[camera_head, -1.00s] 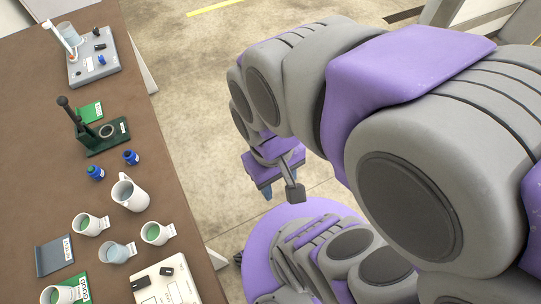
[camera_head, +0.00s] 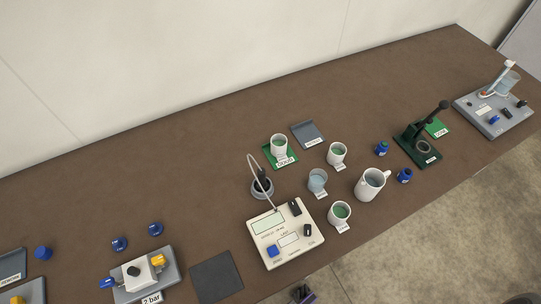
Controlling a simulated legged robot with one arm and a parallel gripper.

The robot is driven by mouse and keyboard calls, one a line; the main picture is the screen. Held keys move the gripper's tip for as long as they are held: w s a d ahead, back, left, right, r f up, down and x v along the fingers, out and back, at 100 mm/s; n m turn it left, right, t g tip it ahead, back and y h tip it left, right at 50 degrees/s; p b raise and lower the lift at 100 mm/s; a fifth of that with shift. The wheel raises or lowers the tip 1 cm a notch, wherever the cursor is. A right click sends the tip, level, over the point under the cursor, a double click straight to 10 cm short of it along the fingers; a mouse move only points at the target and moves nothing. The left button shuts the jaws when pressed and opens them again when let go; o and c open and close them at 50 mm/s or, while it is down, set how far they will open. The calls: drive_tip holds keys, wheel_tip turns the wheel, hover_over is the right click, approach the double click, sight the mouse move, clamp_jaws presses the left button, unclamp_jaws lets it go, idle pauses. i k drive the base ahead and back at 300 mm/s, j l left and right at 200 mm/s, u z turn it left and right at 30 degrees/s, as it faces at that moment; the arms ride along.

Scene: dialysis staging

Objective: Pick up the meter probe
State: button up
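The meter probe (camera_head: 261,177) is a dark, slim piece standing in a round grey holder (camera_head: 262,190) near the middle of the table. A pale cable (camera_head: 249,168) arches up from it and runs down to the cream meter (camera_head: 285,235). The meter has a pale green display, a blue button and black knobs. A small dark and purple part at the bottom edge, just below the meter, looks like the tip of my gripper (camera_head: 303,294). It is apart from the probe, at the table's front edge. Its fingers are too small and cut off to tell their state.
Several labelled cups and a white jug (camera_head: 372,184) stand right of the probe. A cup on a green mat (camera_head: 292,157) is close behind it. A green press (camera_head: 418,147) and grey station (camera_head: 495,115) are farther right. A valve block (camera_head: 146,271) and dark mat (camera_head: 217,277) lie left.

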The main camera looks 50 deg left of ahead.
sight(261, 175)
drive_tip(key=k+l+u, duration=0.15)
drive_tip(key=u, duration=2.05)
drive_tip(key=i+j+u, duration=0.1)
drive_tip(key=u, duration=0.8)
